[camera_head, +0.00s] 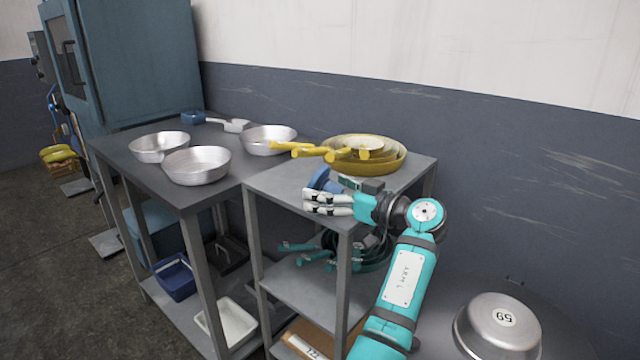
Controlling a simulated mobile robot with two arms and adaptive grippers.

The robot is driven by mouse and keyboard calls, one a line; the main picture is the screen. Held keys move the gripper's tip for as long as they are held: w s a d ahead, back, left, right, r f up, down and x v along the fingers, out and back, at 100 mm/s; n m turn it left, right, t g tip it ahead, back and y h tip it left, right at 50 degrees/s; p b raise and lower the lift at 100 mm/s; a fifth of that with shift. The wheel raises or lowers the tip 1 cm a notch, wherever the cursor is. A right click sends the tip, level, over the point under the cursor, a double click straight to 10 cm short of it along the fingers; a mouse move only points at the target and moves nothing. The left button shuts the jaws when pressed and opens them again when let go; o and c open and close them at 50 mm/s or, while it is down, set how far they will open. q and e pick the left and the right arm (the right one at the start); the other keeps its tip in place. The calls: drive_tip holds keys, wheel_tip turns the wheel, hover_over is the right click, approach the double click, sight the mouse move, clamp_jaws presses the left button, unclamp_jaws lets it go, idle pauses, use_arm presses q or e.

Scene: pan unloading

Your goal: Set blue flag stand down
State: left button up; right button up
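A small blue object (320,179), which looks like the blue flag stand, shows tilted just above and behind the fingers of my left gripper (305,202). My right gripper is not in view.
Yellow pans (370,167) are stacked close behind the gripper on the right-hand table (268,182). Silver pans (197,166) and a small blue box (193,118) stand on the left table (118,152). An upturned silver pot (497,326) is at lower right.

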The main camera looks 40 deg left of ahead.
use_arm(q)
clamp_jaws()
drive_tip(key=shift+a, duration=0.1)
idle(0.3)
drive_tip(key=shift+a, duration=0.1)
